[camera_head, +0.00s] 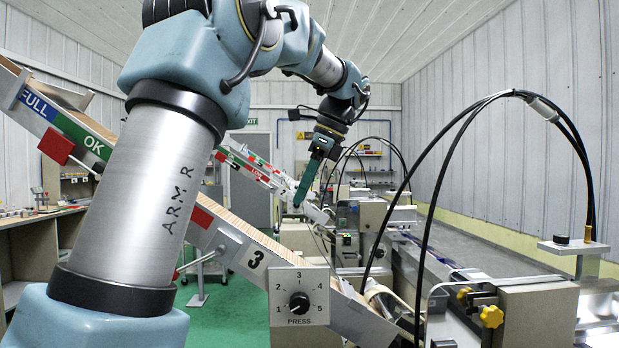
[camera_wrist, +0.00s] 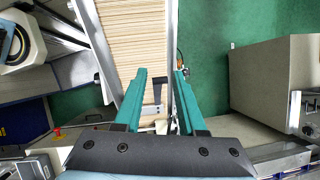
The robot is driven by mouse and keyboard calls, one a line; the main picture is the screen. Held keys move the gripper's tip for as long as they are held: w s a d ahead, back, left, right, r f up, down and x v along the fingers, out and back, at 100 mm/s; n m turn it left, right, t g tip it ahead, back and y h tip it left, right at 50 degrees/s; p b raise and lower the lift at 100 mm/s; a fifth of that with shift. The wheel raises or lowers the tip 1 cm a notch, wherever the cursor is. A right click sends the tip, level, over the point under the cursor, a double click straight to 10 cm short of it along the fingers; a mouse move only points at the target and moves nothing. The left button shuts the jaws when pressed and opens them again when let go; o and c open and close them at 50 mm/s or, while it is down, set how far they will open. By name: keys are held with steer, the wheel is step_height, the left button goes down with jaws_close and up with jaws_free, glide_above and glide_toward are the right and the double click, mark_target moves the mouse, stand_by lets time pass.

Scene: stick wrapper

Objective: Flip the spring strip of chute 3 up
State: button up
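The near chute (camera_head: 245,240) bears a "3" on its side and slopes down to the right in the head view. My gripper (camera_head: 298,203) is beyond it in that view, pointing down near the lower end of a farther chute (camera_head: 317,213). In the wrist view my gripper (camera_wrist: 161,75) has its two teal fingers apart. A chute filled with pale wooden sticks (camera_wrist: 133,42) lies ahead of the fingers. A narrow dark strip (camera_wrist: 158,92) at its lower end shows between the fingers, seemingly touching neither. I cannot tell this chute's number from the wrist view.
A dial box (camera_head: 299,296) marked PRESS, its scale 1 to 5, stands in front of the near chute. Black cables (camera_head: 425,170) arch over the machine at right. In the wrist view, a grey box (camera_wrist: 270,80) stands at right, with green floor (camera_wrist: 203,45) between.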

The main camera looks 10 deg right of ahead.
steer(key=v, duration=1)
steer(key=shift+r, duration=0.2)
steer(key=shift+s, duration=0.1)
